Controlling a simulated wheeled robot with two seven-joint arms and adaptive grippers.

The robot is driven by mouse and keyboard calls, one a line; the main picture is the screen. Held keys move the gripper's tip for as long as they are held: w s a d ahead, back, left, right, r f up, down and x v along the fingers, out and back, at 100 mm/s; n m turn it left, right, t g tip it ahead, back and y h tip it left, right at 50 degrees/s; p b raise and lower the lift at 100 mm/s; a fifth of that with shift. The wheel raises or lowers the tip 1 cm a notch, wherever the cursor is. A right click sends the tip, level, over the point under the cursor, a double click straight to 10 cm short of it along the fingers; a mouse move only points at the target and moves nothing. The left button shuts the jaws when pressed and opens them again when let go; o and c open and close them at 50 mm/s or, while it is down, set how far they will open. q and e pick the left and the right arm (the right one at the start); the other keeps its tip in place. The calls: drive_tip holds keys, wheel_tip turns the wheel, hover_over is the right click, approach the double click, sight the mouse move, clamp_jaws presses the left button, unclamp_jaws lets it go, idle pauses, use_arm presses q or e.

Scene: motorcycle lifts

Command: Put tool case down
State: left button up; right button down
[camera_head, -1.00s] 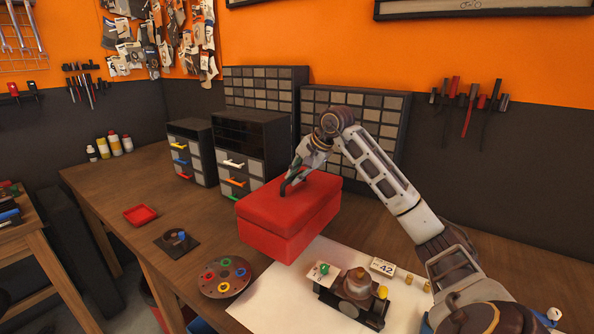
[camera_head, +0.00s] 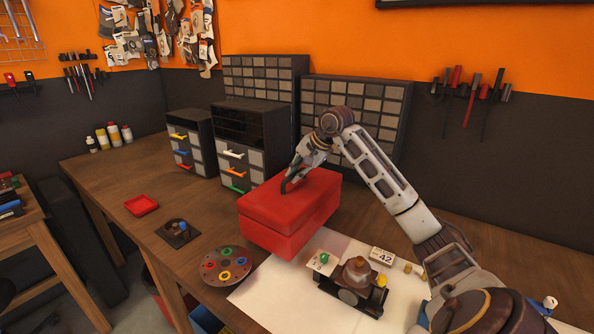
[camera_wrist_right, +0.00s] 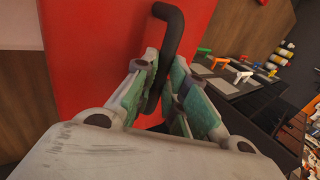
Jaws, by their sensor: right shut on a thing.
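The red tool case (camera_head: 290,212) is at the middle of the head view, over the wooden bench near the back edge of the white sheet. My right gripper (camera_head: 291,182) is above its lid and shut on its dark handle. In the right wrist view the dark handle (camera_wrist_right: 172,50) passes between the fingers of the right gripper (camera_wrist_right: 164,95), with the red case (camera_wrist_right: 100,50) behind it. I cannot tell whether the case's underside touches the bench. My left gripper is not in view.
Drawer cabinets (camera_head: 253,140) stand behind the case. A round tray with coloured rings (camera_head: 226,268) lies left of it. A small engine-like model (camera_head: 352,287) stands on the white sheet (camera_head: 270,300) in front.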

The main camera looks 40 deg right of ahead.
sight(293, 185)
drive_tip(key=shift+f, duration=1.4)
drive_tip(key=c, duration=1.9)
unclamp_jaws()
drive_tip(key=shift+f, duration=0.2)
drive_tip(key=o, duration=0.4)
drive_tip(key=shift+s, duration=0.1)
drive_tip(key=shift+o, duration=0.2)
drive_tip(key=shift+r, duration=0.2)
